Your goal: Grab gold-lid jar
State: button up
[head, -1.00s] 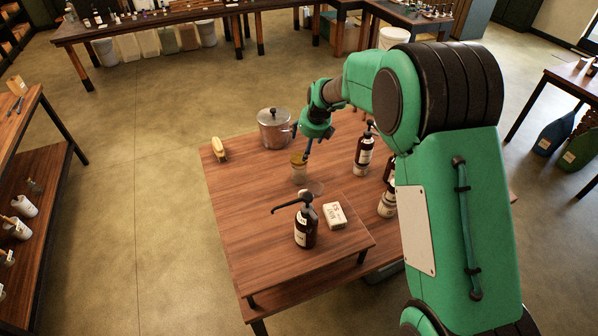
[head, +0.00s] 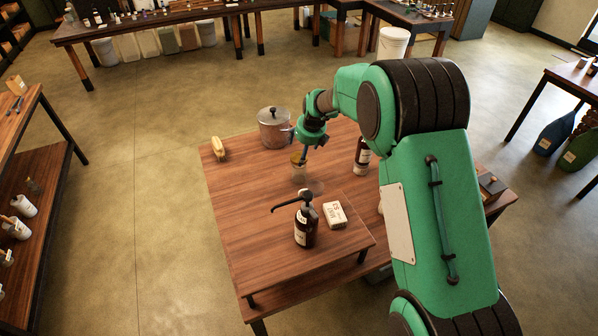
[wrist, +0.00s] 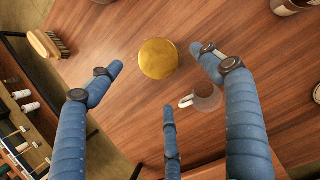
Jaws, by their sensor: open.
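The gold-lid jar (head: 298,170) stands upright on the wooden table. It has a clear body and a gold lid, and the lid's round top (wrist: 158,58) shows in the wrist view. My gripper (head: 303,154) is above and close to the jar. In the wrist view its blue fingers (wrist: 158,80) are spread wide, with the lid just beyond and between the two outer tips. The gripper is open and holds nothing. The jar's body is hidden under the lid in the wrist view.
A clear glass cup (wrist: 205,98) stands close to the jar, near one finger. A metal pot (head: 274,128) is behind, a brush (head: 219,148) at left. A pump bottle (head: 306,226) and a boxed soap (head: 335,214) are in front; another brown bottle (head: 362,157) is at right.

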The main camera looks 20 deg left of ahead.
aim_at(299, 157)
jog(key=shift+x, duration=1.85)
jog(key=shift+b+x, duration=0.8)
jog(key=shift+x, duration=1.75)
jog(key=shift+w, duration=0.1)
jog(key=shift+a, duration=0.1)
jog(key=c, duration=1.8)
jog(key=shift+r, duration=0.2)
notch_tip(299, 157, up, 10)
jog(key=shift+f+p, duration=0.1)
jog(key=shift+p, duration=0.75)
